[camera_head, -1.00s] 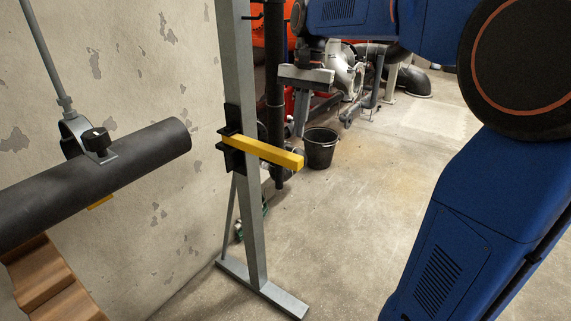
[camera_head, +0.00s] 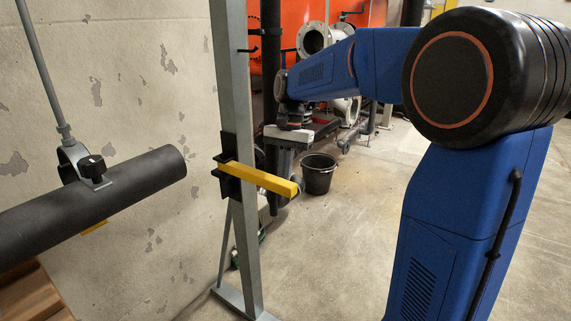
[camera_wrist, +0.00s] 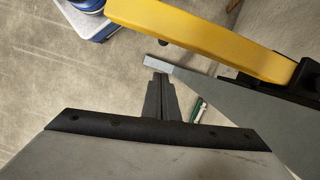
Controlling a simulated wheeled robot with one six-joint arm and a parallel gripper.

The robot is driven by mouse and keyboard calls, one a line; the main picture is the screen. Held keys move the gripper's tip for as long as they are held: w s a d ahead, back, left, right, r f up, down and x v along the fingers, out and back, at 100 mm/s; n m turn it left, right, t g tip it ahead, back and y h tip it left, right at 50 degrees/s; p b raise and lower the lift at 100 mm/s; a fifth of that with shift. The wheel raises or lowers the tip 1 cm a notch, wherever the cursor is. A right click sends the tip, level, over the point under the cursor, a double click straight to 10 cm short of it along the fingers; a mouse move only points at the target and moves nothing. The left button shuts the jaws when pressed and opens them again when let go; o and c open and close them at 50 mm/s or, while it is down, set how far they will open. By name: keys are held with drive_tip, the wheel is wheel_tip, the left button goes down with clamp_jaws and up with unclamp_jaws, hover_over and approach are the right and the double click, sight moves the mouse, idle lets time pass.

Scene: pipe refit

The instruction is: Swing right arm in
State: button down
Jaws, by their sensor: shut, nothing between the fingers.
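The yellow swing arm (camera_head: 262,179) sticks out from a black bracket (camera_head: 229,163) on the grey steel post (camera_head: 232,100), pointing right and toward the camera. In the wrist view the yellow arm (camera_wrist: 200,35) crosses the top right, its free end at upper left. My gripper (camera_head: 283,163) hangs down just behind the yellow arm in the head view, its lower part partly hidden. In the wrist view my gripper (camera_wrist: 158,84) has its fingers together and empty, below the yellow arm in the picture. Contact with the arm cannot be told.
A dark pipe (camera_head: 100,195) hangs at left in a clamp (camera_head: 82,166) on a rod, by the worn wall. A black bucket (camera_head: 318,174) stands on the floor behind. Flanged pipe parts (camera_head: 314,40) and an orange panel (camera_head: 283,50) are at the back.

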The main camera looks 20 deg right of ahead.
sight(278, 188)
drive_tip(key=s+a, duration=0.2)
drive_tip(key=s, duration=0.1)
drive_tip(key=shift+a+f, duration=0.25)
drive_tip(key=shift+a, duration=0.15)
drive_tip(key=shift+s+a, duration=0.1)
